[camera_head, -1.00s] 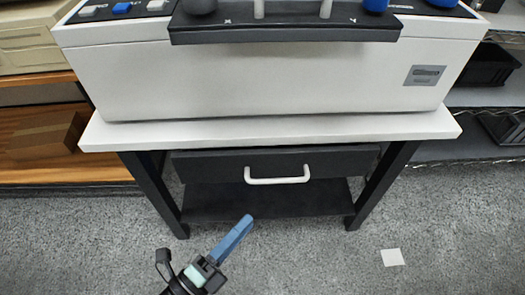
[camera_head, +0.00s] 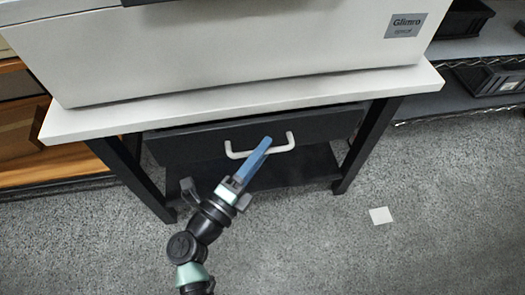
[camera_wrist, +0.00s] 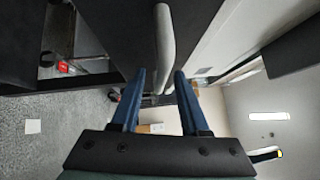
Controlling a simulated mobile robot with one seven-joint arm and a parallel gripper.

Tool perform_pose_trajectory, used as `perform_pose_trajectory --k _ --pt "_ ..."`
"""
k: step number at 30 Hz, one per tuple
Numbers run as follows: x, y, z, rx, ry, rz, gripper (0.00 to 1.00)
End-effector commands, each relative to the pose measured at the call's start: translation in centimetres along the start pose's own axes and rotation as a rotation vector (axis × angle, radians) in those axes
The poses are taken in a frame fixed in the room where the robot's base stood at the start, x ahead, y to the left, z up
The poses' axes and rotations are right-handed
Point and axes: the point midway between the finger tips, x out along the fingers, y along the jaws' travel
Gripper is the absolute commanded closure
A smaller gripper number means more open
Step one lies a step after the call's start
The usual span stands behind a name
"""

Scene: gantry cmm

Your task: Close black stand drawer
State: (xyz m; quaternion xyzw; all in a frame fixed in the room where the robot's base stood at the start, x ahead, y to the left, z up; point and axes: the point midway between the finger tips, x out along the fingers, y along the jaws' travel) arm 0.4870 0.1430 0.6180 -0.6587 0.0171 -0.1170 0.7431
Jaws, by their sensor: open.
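The black stand drawer (camera_head: 190,145) sits under the white tabletop of the black-legged stand (camera_head: 365,140). Its dark front stands a little forward, with a thin gap showing along its top edge. A white bar handle (camera_head: 283,147) is fixed to the drawer front. My gripper (camera_head: 262,147), with blue fingers, is raised in front of the handle and covers part of it in the head view. In the wrist view the fingers of my gripper (camera_wrist: 160,85) are apart and empty, with the handle (camera_wrist: 163,45) just beyond and between their tips. I cannot tell whether they touch it.
A white machine (camera_head: 230,55) stands on the tabletop (camera_head: 240,100). A dark lower shelf (camera_head: 310,165) lies below the drawer. Metal shelving with black bins (camera_head: 490,75) is at right, and a wooden shelf (camera_head: 60,165) at left. Grey floor in front is clear except a white square (camera_head: 381,215).

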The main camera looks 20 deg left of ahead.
Motion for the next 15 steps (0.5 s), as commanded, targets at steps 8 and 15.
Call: perform_pose_trajectory --k 8,15 --pt "0.67 -0.05 0.00 0.000 0.000 0.000 0.55" --pt "0.64 -0.05 -0.01 0.000 0.000 -0.001 0.80"
